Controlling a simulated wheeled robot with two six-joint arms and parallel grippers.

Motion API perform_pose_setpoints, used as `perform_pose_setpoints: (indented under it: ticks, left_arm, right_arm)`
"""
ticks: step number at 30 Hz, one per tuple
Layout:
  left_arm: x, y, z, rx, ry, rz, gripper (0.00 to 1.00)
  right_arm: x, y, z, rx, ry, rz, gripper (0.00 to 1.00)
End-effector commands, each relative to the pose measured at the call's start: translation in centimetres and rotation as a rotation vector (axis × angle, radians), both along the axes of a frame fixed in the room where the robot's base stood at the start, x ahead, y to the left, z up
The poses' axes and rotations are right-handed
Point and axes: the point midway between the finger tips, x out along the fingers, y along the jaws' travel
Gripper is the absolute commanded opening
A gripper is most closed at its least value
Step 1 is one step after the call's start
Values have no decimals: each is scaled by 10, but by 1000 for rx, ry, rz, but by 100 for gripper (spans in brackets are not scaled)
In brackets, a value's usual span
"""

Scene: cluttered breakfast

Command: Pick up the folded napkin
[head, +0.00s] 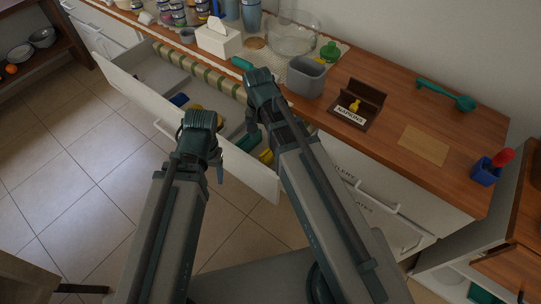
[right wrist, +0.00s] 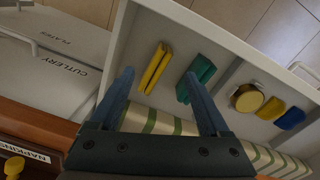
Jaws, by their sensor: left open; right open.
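No thing is clearly marked as the folded napkin. A long yellow folded-looking piece (right wrist: 156,68) and a teal one (right wrist: 196,79) lie in the open drawer (right wrist: 222,38); in the head view the yellow piece (head: 266,156) and green piece (head: 249,140) are partly hidden by my right arm. My right gripper (right wrist: 159,75) is open and empty above the drawer, fingers pointing towards these pieces. In the head view its fingers (head: 252,120) are mostly hidden. My left gripper (head: 217,165) is open beside the drawer front.
A striped cloth (head: 203,73) hangs along the counter edge. A wooden box labelled NAPKINS (head: 358,103), a grey bin (head: 306,77) and a tan mat (head: 424,145) are on the counter. A round gold item (right wrist: 246,98) and a blue piece (right wrist: 290,118) lie in another drawer section.

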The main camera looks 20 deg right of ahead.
Motion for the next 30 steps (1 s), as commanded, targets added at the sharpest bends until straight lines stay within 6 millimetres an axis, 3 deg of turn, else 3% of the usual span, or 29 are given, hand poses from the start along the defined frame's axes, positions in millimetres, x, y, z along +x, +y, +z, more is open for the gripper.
perform_pose_setpoints:
  ticks: [1, 3, 9, 20, 30]
  left_arm:
    - [0, 0, -14, 0, 0, 0, 64]
    - [0, 0, -22, 0, 0, 0, 64]
    - [0, 0, -37, 0, 0, 0, 64]
    - [0, 0, -45, 0, 0, 0, 64]
    - [0, 0, -90, 0, 0, 0, 64]
  right_arm:
    - [11, -7, -14, 5, -4, -68, 80]
    - [21, -17, -22, 12, -9, -164, 80]
    - [41, -38, -37, 26, -19, -370, 80]
    - [41, -40, -46, 28, -20, -399, 80]
    - [41, -40, -90, 28, -20, -398, 80]
